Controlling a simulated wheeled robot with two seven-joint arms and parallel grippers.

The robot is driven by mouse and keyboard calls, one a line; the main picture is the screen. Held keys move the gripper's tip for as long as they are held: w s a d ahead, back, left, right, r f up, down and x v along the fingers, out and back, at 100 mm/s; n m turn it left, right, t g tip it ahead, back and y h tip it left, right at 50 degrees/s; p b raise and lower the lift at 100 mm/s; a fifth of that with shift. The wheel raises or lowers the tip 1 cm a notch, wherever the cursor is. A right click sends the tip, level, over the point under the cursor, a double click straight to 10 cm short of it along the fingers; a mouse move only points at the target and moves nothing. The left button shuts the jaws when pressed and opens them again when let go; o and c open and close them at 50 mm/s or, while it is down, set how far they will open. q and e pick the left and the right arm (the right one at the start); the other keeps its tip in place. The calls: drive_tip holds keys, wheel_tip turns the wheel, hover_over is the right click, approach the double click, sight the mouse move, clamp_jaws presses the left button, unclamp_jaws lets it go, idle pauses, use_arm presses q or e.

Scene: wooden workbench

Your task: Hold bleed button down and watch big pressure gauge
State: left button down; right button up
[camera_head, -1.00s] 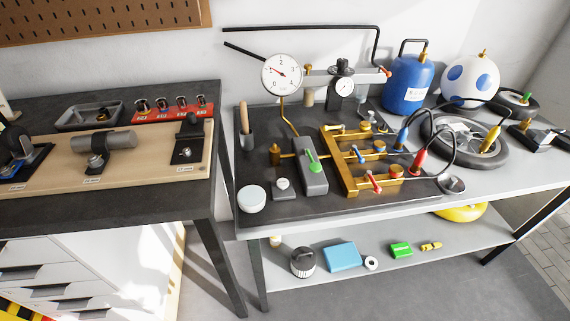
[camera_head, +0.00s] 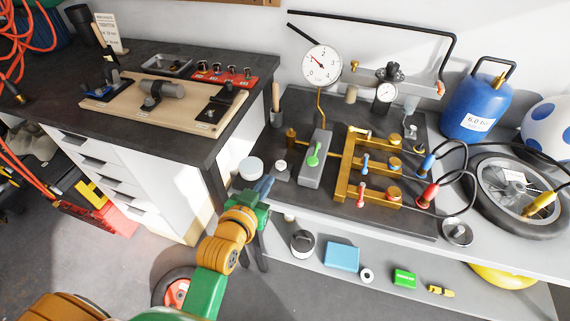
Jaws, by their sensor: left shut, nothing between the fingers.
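The big pressure gauge (camera_head: 321,65) has a white round face with numbers and stands on a brass pipe at the back of the bench. Its red needle points to the upper left, near the 1. A small pale round button on a square grey base (camera_head: 281,168), which looks like the bleed button, sits at the left front of the dark mat; no label is readable. My left gripper (camera_head: 267,184) is shut and empty, just in front and to the left of that base, apparently apart from it. My right gripper is not in view.
A white round disc (camera_head: 251,168) lies close to my left gripper. A grey block with a green lever (camera_head: 314,155) and a brass manifold (camera_head: 347,165) with several valves stand to the right. A smaller gauge (camera_head: 386,93) and a blue tank (camera_head: 477,106) are farther back.

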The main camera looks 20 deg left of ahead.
use_arm(q)
wheel_tip(320, 180, up, 3)
drive_tip(key=shift+d+f+t, duration=0.1)
drive_tip(key=shift+f+t, duration=0.1)
drive_tip(key=shift+t, duration=0.1)
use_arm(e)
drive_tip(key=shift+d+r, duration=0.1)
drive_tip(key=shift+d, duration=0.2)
use_arm(q)
hover_over(281, 165)
drive_tip(key=s, duration=0.1)
drive_tip(key=f, duration=0.3)
drive_tip(key=shift+s+f, duration=0.15)
drive_tip(key=shift+s, duration=0.05)
wheel_tip(281, 165, down, 3)
drive_tip(key=shift+s+r, duration=0.15)
drive_tip(key=shift+r, duration=0.05)
drive_tip(key=shift+s+f+b, duration=0.1)
drive_tip(key=shift+f+b, duration=0.2)
drive_tip(key=shift+f, duration=0.2)
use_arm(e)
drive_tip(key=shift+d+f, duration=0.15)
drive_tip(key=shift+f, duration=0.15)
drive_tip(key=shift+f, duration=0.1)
